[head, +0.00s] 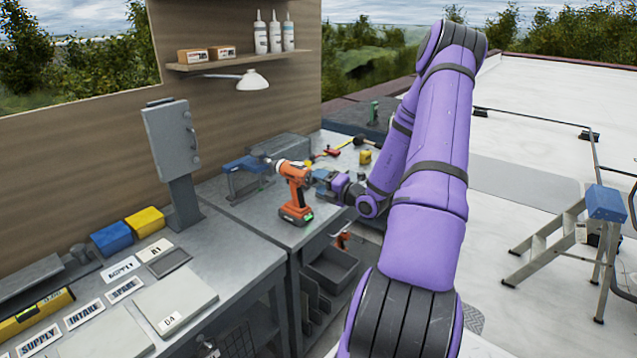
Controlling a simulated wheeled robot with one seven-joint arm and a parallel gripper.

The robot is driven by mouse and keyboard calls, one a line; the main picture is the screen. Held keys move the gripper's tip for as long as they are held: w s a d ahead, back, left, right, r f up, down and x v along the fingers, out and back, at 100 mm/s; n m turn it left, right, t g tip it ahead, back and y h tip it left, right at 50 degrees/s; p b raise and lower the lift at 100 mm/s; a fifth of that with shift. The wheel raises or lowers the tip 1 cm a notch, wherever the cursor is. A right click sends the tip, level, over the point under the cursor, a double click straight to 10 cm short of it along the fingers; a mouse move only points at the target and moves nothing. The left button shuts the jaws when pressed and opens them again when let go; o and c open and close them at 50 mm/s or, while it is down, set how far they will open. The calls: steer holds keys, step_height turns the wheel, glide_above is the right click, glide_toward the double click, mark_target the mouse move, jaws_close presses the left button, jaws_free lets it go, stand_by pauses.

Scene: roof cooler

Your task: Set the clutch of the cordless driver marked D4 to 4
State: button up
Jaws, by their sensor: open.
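An orange and black cordless driver (293,178) stands upright on its battery base on the grey workbench, near the bench's right front corner. No D4 mark or clutch number is readable on it at this size. My gripper (315,176) is open, just right of the driver's head. I cannot tell whether its fingers touch the driver or stand apart from it. Part of a second orange tool (343,239) shows lower down, under the bench level, with its mark not visible.
A blue vise-like tool (245,164) sits just left of the driver. A grey box on a post (172,138) stands further left. Yellow and red tools (330,153) lie behind my gripper. A stepladder (560,235) stands on the open roof at right.

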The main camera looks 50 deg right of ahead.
steer(key=s, duration=0.9)
steer(key=shift+s+d, duration=0.2)
steer(key=shift+s, duration=0.05)
